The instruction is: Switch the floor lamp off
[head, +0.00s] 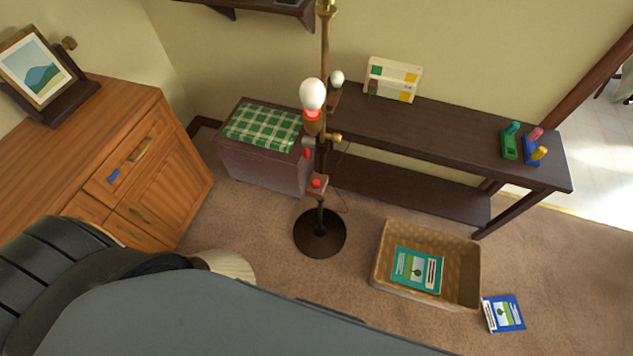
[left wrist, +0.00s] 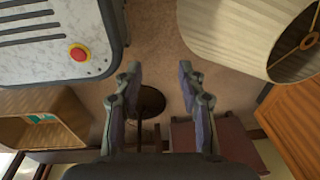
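The floor lamp (head: 320,233) stands upright in the head view, with a brass pole, a dark round base and white bulbs; I cannot tell whether they are lit. A small box with a red button (head: 316,183) sits low on its pole. In the left wrist view, a dark round disc, apparently the lamp's base (left wrist: 148,102), shows beyond my left gripper (left wrist: 160,82). That gripper is open, with nothing between its fingers, and apart from the lamp. My right gripper is in neither view.
A wicker basket (head: 380,263) holding a book stands right of the lamp; a blue book (head: 503,314) lies on the floor. A dark console table (head: 450,130) and a chest (head: 262,165) stand behind. A wooden cabinet (head: 190,190) is left. A cream shade (left wrist: 235,35) is near my left gripper.

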